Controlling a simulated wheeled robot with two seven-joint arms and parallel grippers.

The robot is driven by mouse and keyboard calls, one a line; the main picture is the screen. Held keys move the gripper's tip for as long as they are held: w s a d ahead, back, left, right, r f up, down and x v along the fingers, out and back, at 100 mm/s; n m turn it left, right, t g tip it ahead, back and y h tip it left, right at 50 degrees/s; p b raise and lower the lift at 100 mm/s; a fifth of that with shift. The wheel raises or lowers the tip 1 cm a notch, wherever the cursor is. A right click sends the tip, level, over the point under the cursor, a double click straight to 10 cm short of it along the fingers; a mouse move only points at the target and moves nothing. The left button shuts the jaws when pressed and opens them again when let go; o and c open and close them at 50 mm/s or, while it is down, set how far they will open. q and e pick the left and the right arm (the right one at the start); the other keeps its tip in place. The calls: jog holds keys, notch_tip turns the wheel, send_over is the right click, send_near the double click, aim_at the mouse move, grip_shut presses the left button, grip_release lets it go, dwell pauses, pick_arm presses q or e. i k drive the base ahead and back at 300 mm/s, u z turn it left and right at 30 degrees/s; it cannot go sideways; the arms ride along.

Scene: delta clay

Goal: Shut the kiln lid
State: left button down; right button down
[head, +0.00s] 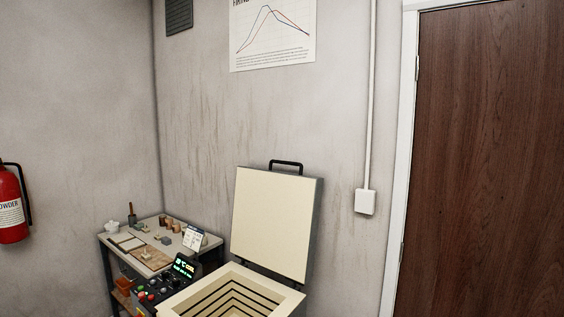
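The kiln (291,298) stands at the bottom middle of the head view, with its front cut off by the picture's lower edge. Its square lid (271,225) stands open, nearly upright at the back, with the cream inner face toward me. A black handle (286,163) sits on the lid's top edge. The stepped cream chamber is exposed. A dark control panel (183,266) with a lit green display and coloured buttons is on the kiln's left. Neither of my grippers is in view.
A small worktable (205,247) with pots, tools and a card stands left of the kiln in the corner. A red fire extinguisher (9,205) hangs at far left. A wall box (365,202) and brown door (485,160) are to the right. A chart (272,35) hangs above.

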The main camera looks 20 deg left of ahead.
aim_at(276, 216)
jog(key=i, duration=1)
